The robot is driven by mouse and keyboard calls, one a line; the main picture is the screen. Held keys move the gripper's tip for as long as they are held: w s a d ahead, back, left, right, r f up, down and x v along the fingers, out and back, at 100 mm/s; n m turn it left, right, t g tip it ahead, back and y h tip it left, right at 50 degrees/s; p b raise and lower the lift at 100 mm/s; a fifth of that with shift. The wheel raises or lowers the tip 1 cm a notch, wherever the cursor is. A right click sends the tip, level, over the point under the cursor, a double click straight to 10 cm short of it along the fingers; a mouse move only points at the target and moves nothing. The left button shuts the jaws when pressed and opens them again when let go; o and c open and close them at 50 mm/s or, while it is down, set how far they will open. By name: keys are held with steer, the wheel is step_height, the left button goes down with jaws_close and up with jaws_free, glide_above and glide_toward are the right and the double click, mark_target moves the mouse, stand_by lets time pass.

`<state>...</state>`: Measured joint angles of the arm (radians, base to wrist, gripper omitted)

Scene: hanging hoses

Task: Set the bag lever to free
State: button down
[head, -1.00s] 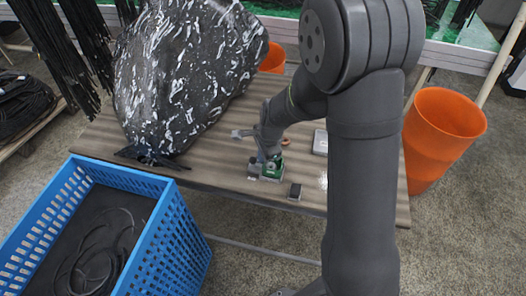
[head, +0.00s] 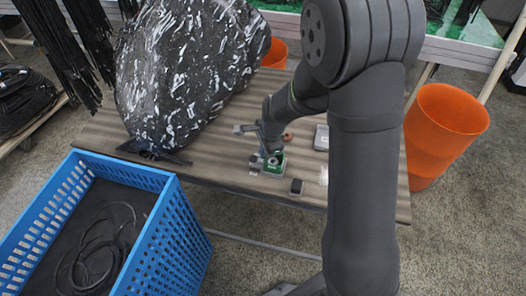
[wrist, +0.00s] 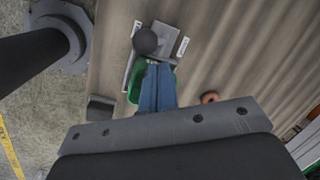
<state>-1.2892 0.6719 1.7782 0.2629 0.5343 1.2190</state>
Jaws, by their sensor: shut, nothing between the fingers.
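The bag lever's unit is a small green block on a grey plate. It sits near the table's front edge in the head view (head: 274,164). In the wrist view the lever's dark ball knob (wrist: 145,41) stands over the grey plate (wrist: 160,48), with small white labels on either side, too small to read. My gripper (wrist: 158,68) has its blue fingers shut with nothing between them. The fingertips are over the green part, just below the knob in the picture; whether they touch the lever I cannot tell. The big black-and-white bag (head: 185,75) rests on the table behind.
A blue crate (head: 180,235) with black hoses stands at the front left. A small dark box (head: 297,186) and a grey box (head: 321,138) lie on the table (head: 225,172) right of the unit. A small orange ring (wrist: 209,97) lies near my gripper. An orange bin (head: 443,125) stands right.

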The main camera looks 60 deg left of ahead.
steer(key=shift+w+r, duration=0.1)
steer(key=shift+w, duration=0.4)
steer(key=w, duration=0.3)
steer(key=shift+d+r, duration=0.3)
steer(key=shift+d, duration=0.1)
steer(key=d+v, duration=0.1)
steer(key=v, duration=0.9)
steer(key=shift+s, duration=0.4)
steer(key=shift+a+f, duration=0.1)
steer(key=x, duration=0.9)
steer(key=shift+w+a+f, duration=0.2)
steer(key=shift+w+a, duration=0.05)
steer(key=shift+a, duration=0.2)
steer(key=s, duration=0.2)
steer(key=s+a+f, duration=0.1)
steer(key=shift+s, duration=0.2)
steer(key=shift+s+f, duration=0.1)
steer(key=shift+s, duration=0.2)
steer(key=shift+s+d, duration=0.2)
steer(key=shift+d, duration=0.1)
steer(key=shift+w, duration=0.1)
